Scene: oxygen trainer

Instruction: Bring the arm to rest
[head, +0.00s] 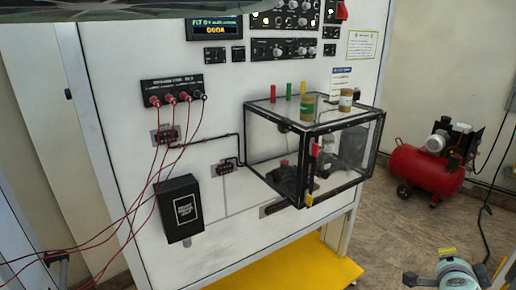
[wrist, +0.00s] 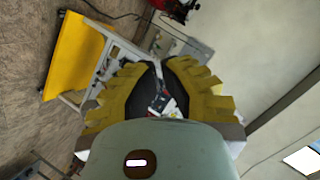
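My gripper (wrist: 160,68) shows in the wrist view as two ridged yellow fingers with dark inner sides, curving in towards each other. A narrow gap shows between them, with background seen through it and nothing held. A pale grey-green part of my arm (head: 452,272) shows at the bottom right of the head view.
A white panel (head: 240,95) carries a clear black-edged box (head: 270,150) with small jars on top. Red leads hang at the left from a black jack plate (head: 172,90). A yellow platform (head: 300,268) is below. A red compressor (head: 425,170) stands right.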

